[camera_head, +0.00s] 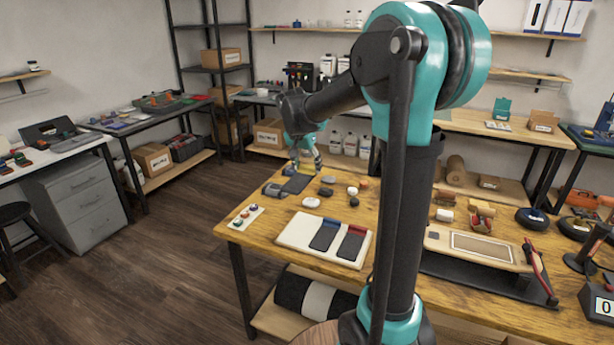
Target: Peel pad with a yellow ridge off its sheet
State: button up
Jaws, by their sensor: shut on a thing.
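My gripper (305,169) is small in view at the far left part of the wooden table. It is shut on a dark flat pad (296,185), with a bit of yellow at the fingertips that looks like its ridge. The fingers partly hide the ridge. The pale sheet (291,238) lies near the front edge of the table, apart from the gripper. Two dark pads remain on it, one with a blue ridge (325,236) and one with a red ridge (351,244). The left part of the sheet is bare.
Several dark and pale stones (311,202) lie between the gripper and the sheet. A small white card with coloured knobs (246,217) is at the left edge. A dark cylinder (272,190) lies beside the held pad. My arm hides the table's middle.

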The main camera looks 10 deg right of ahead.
jog(key=shift+r, duration=2.3)
